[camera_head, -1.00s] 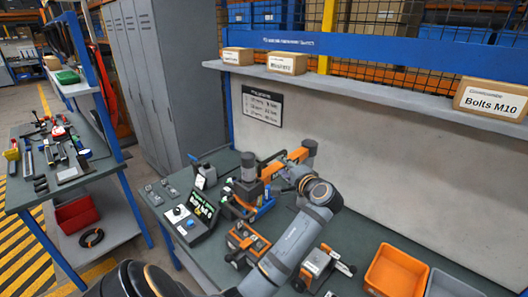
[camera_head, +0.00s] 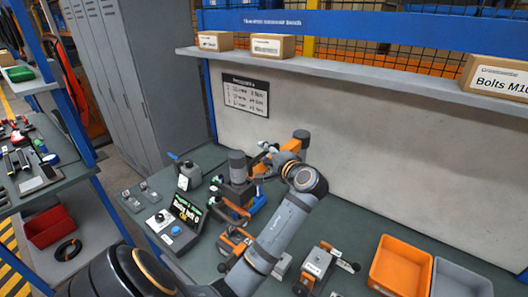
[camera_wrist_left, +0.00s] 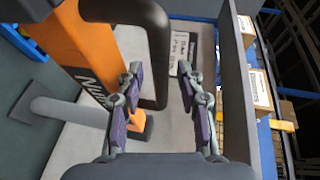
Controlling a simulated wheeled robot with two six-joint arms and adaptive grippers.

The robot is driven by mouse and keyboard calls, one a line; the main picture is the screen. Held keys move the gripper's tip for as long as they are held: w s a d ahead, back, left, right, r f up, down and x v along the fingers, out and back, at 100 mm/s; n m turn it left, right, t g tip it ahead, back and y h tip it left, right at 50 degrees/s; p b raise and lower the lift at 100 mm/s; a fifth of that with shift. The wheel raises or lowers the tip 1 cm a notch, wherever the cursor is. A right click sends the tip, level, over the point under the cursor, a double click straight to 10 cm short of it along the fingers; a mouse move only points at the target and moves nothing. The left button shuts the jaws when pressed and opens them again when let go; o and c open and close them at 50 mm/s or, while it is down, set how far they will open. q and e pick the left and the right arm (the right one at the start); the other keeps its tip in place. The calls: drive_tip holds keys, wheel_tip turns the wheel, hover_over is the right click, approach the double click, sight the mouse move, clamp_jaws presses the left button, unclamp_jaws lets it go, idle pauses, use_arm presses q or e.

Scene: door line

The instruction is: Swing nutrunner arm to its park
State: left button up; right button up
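The orange nutrunner arm (camera_head: 288,149) stands over the bench, beside a grey upright cylinder (camera_head: 237,166). It fills the left of the left wrist view as an orange beam (camera_wrist_left: 82,52) with dark lettering. A black loop handle (camera_wrist_left: 158,48) is fixed to its right side. My left gripper (camera_head: 266,155) is at the arm in the head view, partly hidden by my own wrist. In the wrist view my left gripper (camera_wrist_left: 161,92) is open, its purple-padded fingers apart, with the handle's lower end showing between them. Contact cannot be told. My right gripper is not in view.
A control box with a lit display (camera_head: 178,225) sits on the bench (camera_head: 350,230) at left. An orange bin (camera_head: 400,265) and grey bin (camera_head: 462,278) stand at right. A shelf (camera_head: 330,68) with cartons runs along the back wall. A tool cart (camera_head: 80,175) stands far left.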

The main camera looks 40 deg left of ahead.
use_arm(q)
drive_tip(key=shift+a, duration=0.1)
drive_tip(key=shift+c, duration=0.4)
drive_tip(key=shift+a, duration=0.1)
drive_tip(key=c, duration=0.5)
clamp_jaws()
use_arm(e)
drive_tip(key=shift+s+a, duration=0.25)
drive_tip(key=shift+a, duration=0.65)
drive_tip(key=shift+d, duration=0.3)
use_arm(q)
drive_tip(key=shift+f, duration=0.1)
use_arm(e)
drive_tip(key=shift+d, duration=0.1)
